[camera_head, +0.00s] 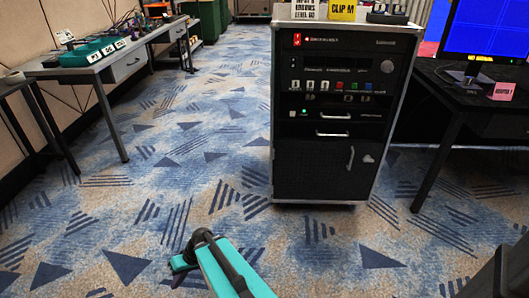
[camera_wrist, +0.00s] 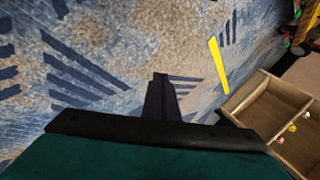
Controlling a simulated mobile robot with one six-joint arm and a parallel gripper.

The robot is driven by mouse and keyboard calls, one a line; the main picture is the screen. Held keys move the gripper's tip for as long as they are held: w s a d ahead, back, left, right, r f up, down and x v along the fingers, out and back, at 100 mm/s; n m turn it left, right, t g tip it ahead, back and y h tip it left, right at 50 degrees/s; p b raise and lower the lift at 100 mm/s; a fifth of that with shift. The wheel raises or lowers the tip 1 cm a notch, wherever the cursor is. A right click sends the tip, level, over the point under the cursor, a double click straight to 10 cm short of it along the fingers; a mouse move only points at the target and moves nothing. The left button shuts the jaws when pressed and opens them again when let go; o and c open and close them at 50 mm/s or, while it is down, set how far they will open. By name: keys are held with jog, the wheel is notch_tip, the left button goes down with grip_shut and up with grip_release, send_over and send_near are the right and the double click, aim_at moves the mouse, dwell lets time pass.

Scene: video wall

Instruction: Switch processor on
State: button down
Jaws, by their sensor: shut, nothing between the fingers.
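A black rack cabinet (camera_head: 325,165) with a grey frame stands upright on the carpet, right of centre in the head view. Its upper panel (camera_head: 340,62) has a red mark, small lettering, a round knob (camera_head: 387,66) and a row of small coloured buttons (camera_head: 352,86). The lettering is too small to tell which unit is the processor. My gripper (camera_wrist: 159,82) is shut and empty in the wrist view, pointing over carpet. In the head view my teal arm is low, in front of the cabinet and apart from it.
A table (camera_head: 110,68) with teal equipment (camera_head: 88,50) runs along the left wall. A dark desk (camera_head: 460,88) with a blue screen (camera_head: 487,30) stands right. A yellow sign (camera_head: 342,10) tops the cabinet. An open drawer (camera_wrist: 262,105) shows in the wrist view. Carpet between is clear.

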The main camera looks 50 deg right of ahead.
aim_at(296, 64)
jog(key=w+d+r+t+h+p, duration=0.3)
jog(key=d+r+p, duration=0.3)
jog(key=d+r, duration=0.95)
jog(key=w+d+r+t+h+p, duration=0.25)
jog(key=d+r+p, duration=0.45)
jog(key=d+r, duration=0.8)
jog(key=s+d+r+h+p, duration=0.3)
jog(key=s+d+r, duration=0.2)
jog(key=d+r, duration=0.4)
jog(key=s+d+r+t+h+p, duration=0.1)
jog(key=s+d+r+p, duration=0.3)
jog(key=d+r, duration=0.6)
jog(key=s+d+r+h+p, duration=0.4)
jog(key=s+d+r, duration=0.1)
jog(key=d+r, duration=0.4)
notch_tip(296, 64, up, 3)
jog(key=shift+s+d+f+h, duration=0.2)
jog(key=shift+s+d+h, duration=0.1)
jog(key=shift+s+h, duration=0.1)
jog(key=shift+w, duration=0.1)
jog(key=shift+w+d+r+p, duration=0.45)
jog(key=shift+w+d+p, duration=0.3)
jog(key=shift+d, duration=0.4)
jog(key=shift+w+d+r+p, duration=0.4)
jog(key=shift+w+d+p, duration=0.3)
jog(key=shift+d, duration=0.4)
jog(key=shift+w+d+r+p, duration=0.45)
jog(key=shift+w+d+p, duration=0.15)
jog(key=shift+w+d, duration=0.45)
